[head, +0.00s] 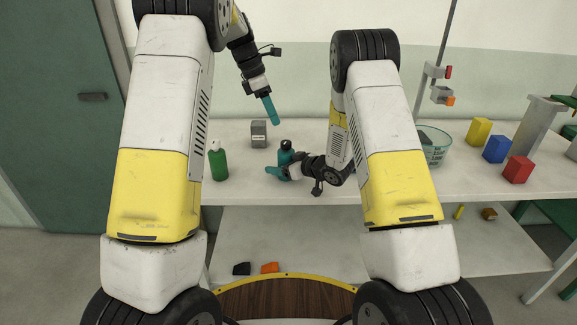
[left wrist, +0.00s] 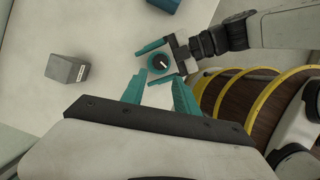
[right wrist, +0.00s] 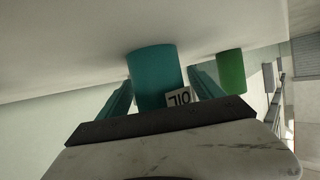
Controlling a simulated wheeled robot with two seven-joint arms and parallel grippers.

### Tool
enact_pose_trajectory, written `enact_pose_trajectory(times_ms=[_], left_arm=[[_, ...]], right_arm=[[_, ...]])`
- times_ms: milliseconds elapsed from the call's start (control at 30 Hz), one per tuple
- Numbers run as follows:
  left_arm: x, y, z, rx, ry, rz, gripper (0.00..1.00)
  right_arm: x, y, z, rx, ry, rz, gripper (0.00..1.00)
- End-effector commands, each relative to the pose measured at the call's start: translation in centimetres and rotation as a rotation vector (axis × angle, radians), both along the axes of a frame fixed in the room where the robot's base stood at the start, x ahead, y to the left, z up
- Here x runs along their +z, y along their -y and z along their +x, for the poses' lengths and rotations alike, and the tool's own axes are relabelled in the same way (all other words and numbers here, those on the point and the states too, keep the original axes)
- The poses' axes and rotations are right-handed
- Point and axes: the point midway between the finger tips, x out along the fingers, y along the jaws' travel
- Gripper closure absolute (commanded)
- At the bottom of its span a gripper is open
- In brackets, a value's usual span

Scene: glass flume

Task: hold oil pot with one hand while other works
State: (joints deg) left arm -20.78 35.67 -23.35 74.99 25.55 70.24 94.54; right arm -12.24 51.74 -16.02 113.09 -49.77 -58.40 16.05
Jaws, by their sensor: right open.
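The oil pot is a teal bottle with a dark cap (head: 286,148), standing upright on the table. In the right wrist view the oil pot (right wrist: 154,72) shows a white label reading OIL. My right gripper (head: 279,172) is open, low at the tabletop, with one finger on each side of the pot. From above, the left wrist view shows the pot (left wrist: 159,63) between those fingers; I cannot tell whether they touch it. My left gripper (head: 271,110) is higher, above the table behind the pot, pointing down. Its fingers (left wrist: 158,92) are apart with nothing held.
A green bottle (head: 218,162) stands left of the pot, and a grey box (head: 259,134) stands behind it. At right are a clear bowl (head: 437,150) and yellow (head: 479,131), blue (head: 497,149) and red (head: 517,169) blocks. A lower shelf (head: 330,235) holds small items.

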Motion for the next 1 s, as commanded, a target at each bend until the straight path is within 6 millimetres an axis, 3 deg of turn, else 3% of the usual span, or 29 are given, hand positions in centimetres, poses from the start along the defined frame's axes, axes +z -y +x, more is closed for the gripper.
enact_pose_trajectory(times_ms=[367, 733, 800, 1000], left_arm=[[0.0, 0.0, 0.0, 0.0, 0.0, 0.0, 0.64], [0.0, 0.0, 0.0, 0.0, 0.0, 0.0, 0.64], [0.0, 0.1, 0.0, -0.005, 0.0, 0.002, 0.55], [-1.5, 1.7, -0.2, -0.236, 0.024, 0.115, 0.55]], right_arm=[[-0.2, -0.4, 0.4, 0.0, -0.001, 0.001, 0.24], [-0.3, -0.4, 0.4, 0.0, 0.0, 0.0, 0.96], [-0.3, -0.4, 0.4, 0.0, 0.0, 0.0, 0.98], [-0.2, -0.4, 0.4, 0.0, 0.0, 0.0, 0.98]])
